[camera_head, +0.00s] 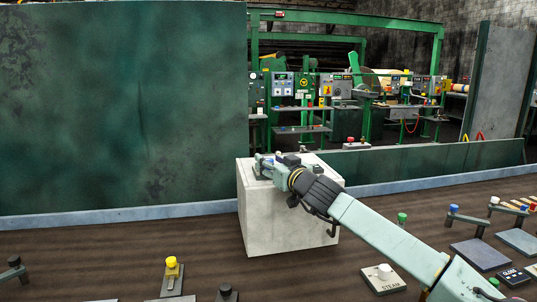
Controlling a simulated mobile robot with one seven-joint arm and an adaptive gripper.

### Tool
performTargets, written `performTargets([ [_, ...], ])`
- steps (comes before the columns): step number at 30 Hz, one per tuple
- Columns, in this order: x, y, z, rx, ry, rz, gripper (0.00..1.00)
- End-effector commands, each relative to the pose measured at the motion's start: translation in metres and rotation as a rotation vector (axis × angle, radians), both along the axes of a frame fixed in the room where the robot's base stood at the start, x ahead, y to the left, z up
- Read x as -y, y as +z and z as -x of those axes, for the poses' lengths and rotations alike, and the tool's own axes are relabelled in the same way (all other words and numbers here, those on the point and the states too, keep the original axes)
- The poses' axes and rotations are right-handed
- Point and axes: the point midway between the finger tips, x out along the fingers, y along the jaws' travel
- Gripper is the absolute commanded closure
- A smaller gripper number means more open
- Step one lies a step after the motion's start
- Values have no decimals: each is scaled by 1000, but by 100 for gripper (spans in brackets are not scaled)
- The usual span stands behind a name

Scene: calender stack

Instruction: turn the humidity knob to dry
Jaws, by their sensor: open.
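My gripper (263,166) is open, over the top of a pale grey-white block (277,219) at the centre. Small blue and dark parts show around the fingers; I cannot tell whether they belong to the gripper or to something on the block. I cannot make out a label reading humidity or dry. A plate marked STEAM (383,279) with a round white knob (384,271) lies at the lower right, beside my arm. Whether the gripper touches the block is unclear.
A yellow-topped lever (171,269) stands at front left, a dark one (14,268) at the far left. Green-, blue- and red-topped controls stand at right. A large green panel (125,110) rises at back left. Brown surface left of the block is mostly clear.

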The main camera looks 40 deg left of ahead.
Motion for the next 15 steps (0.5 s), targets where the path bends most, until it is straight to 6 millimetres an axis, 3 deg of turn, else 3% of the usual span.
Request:
performTargets([
  [6,-15,0,-7,0,-1,1,56],
  [15,-15,-1,-8,0,-1,1,58],
])
